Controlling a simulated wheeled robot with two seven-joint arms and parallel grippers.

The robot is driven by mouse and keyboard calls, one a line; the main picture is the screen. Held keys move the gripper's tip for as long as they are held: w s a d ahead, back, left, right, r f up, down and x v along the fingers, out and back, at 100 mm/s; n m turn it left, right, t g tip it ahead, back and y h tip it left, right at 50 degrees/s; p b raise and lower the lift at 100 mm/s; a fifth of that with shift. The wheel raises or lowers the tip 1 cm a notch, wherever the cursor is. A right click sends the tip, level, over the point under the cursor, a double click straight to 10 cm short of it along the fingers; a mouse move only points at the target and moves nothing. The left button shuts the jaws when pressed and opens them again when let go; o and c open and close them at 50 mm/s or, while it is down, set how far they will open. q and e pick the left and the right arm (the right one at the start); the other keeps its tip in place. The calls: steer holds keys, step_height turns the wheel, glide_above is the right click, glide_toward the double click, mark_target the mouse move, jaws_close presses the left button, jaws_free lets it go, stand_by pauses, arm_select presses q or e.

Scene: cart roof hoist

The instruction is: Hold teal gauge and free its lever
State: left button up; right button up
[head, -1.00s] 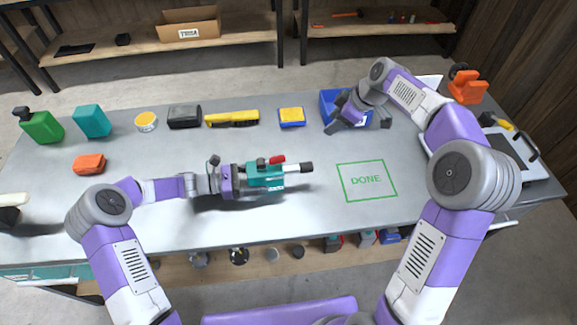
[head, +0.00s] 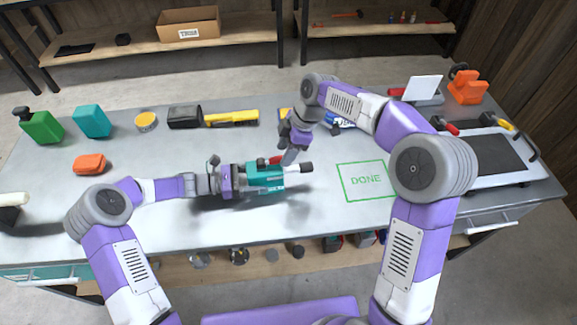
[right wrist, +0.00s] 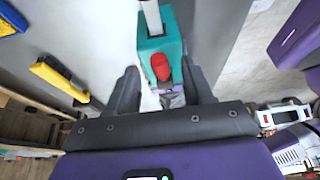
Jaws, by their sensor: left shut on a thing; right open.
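The teal gauge (head: 266,181) is held above the table, lying level, with a light rod and a dark tip pointing right. My left gripper (head: 236,181) is shut on its left end. The gauge's red lever (right wrist: 160,67) shows on top of its teal body in the right wrist view. My right gripper (head: 289,154) is at the gauge's upper side, close to the lever. In the right wrist view its two dark fingers (right wrist: 161,92) are spread apart, with the lever and part of the gauge between them. Contact with the lever cannot be told.
A green "DONE" outline (head: 367,181) is on the bare table right of the gauge. A yellow tool (head: 232,118), a black case (head: 185,117) and a blue bin (head: 342,122) stand along the back. An orange block (head: 89,164) lies at left.

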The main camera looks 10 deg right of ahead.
steer(key=shift+x, duration=1.1)
steer(key=c, duration=0.7)
steer(key=shift+r, duration=0.15)
